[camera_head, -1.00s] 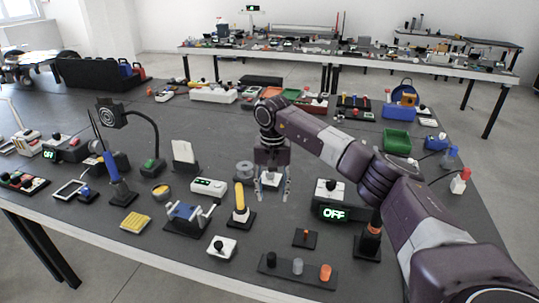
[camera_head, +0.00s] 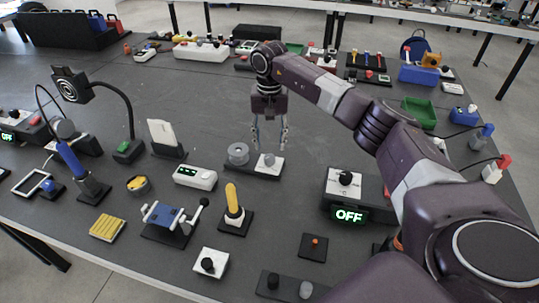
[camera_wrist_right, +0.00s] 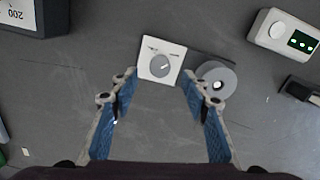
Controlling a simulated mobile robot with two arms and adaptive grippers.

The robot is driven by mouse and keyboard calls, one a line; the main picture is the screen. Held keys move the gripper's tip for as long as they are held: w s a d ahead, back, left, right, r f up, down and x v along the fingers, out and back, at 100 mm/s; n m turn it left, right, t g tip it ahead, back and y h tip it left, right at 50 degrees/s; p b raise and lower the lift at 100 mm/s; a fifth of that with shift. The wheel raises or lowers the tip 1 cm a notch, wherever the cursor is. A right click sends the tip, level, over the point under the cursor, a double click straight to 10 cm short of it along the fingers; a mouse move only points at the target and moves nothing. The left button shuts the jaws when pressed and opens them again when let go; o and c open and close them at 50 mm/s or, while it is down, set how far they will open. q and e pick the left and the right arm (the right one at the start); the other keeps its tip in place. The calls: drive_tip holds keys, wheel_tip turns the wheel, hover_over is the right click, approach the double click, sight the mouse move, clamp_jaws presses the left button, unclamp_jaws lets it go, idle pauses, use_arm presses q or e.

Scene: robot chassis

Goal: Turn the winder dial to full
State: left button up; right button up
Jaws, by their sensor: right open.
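The winder is a dark base with a grey spool (camera_head: 238,153) at its left and a white square plate with a round grey dial (camera_head: 268,161) at its right. The right wrist view shows the dial (camera_wrist_right: 161,66) with a pointer mark, and the spool (camera_wrist_right: 216,84) beside it. My right gripper (camera_head: 270,146) points down with its fingers spread, empty, above and slightly behind the dial. In the right wrist view the dial lies ahead of the fingertips, roughly centred between them, apart from both. My left gripper is not in view.
A white device with a green display (camera_head: 194,177) stands left of the winder. A box with a black knob and an "OFF" display (camera_head: 347,215) stands at the right, near my arm. A yellow-handled lever (camera_head: 233,204) stands in front. The table behind the winder is mostly clear.

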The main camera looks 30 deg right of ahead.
sight(270, 157)
wheel_tip(270, 157, down, 5)
drive_tip(key=b, duration=0.2)
drive_tip(key=shift+w+d+f+b, duration=0.1)
drive_tip(key=shift+w+f+b, duration=0.05)
drive_tip(key=shift+b, duration=0.2)
drive_tip(key=shift+f, duration=0.1)
drive_tip(key=shift+c, duration=1.3)
drive_tip(key=c, duration=0.9)
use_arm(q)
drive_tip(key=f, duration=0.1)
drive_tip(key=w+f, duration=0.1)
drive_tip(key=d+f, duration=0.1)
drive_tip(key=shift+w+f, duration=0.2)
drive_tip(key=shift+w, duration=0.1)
